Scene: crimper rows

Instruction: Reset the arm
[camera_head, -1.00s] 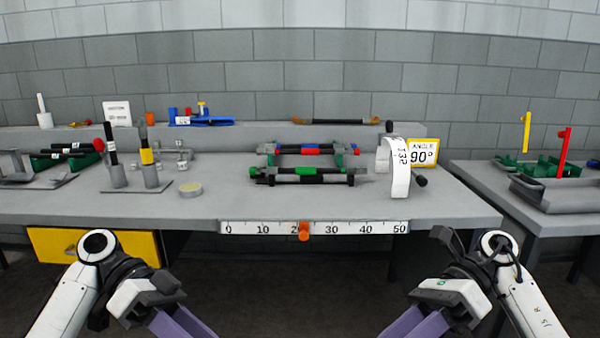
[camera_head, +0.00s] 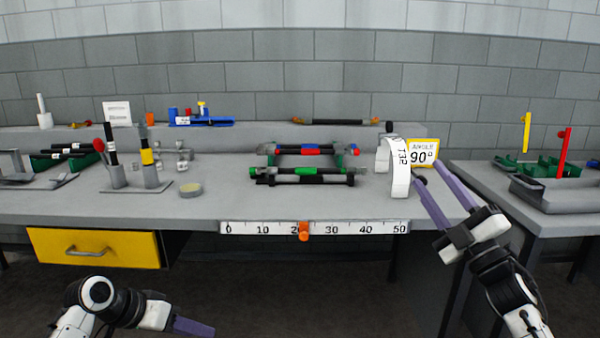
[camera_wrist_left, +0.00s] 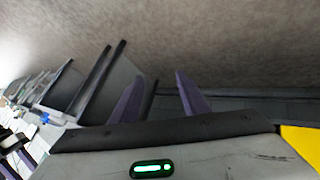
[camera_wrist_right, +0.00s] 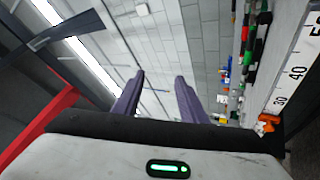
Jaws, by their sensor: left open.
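My left gripper (camera_head: 205,329) is low in front of the bench, near the bottom edge of the head view, empty. Its two purple fingers stand apart in the left wrist view (camera_wrist_left: 160,77). My right gripper (camera_head: 428,173) is raised at the right end of the bench, its purple fingers apart and pointing up and to the left. Its fingers in the right wrist view (camera_wrist_right: 160,77) have nothing between them. In the head view its fingertips overlap the area by the white curved gauge (camera_head: 399,170) and the yellow 90° angle sign (camera_head: 423,150); I cannot tell whether they touch.
The grey bench (camera_head: 330,205) carries a rack of coloured-handled crimpers (camera_head: 305,175), a round tin (camera_head: 190,189) and upright tool holders (camera_head: 150,178). A ruler (camera_head: 270,228) with an orange slider runs along the front edge. A yellow drawer (camera_head: 90,248) is at left. A side table (camera_head: 540,222) stands right.

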